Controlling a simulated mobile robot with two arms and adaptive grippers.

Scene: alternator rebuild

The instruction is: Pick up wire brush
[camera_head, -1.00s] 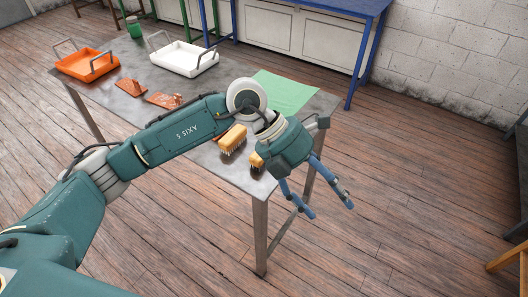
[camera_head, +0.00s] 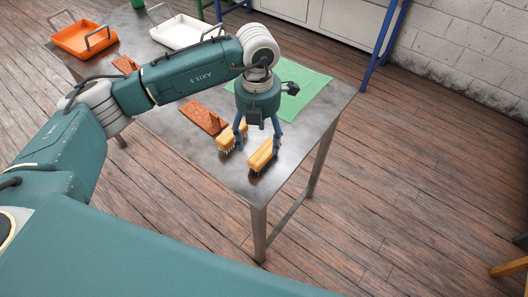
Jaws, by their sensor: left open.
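Two brushes with yellow-tan wooden backs and pale bristles lie near the front corner of the metal table (camera_head: 215,172). One brush (camera_head: 226,143) is on the left, partly behind a finger of my left gripper. The other brush (camera_head: 262,155) is on the right, nearer the table corner. My left gripper (camera_head: 257,146) points down over the brushes with its blue fingers spread open. One finger is by the left brush and the other is at the far end of the right brush. I cannot tell whether either finger touches a brush. My right gripper is not in view.
A reddish-brown block on a plate (camera_head: 204,118) lies left of the brushes. A green cloth (camera_head: 303,92) lies behind the gripper. An orange tray (camera_head: 84,41) and a white tray (camera_head: 186,31) stand at the far left of the table.

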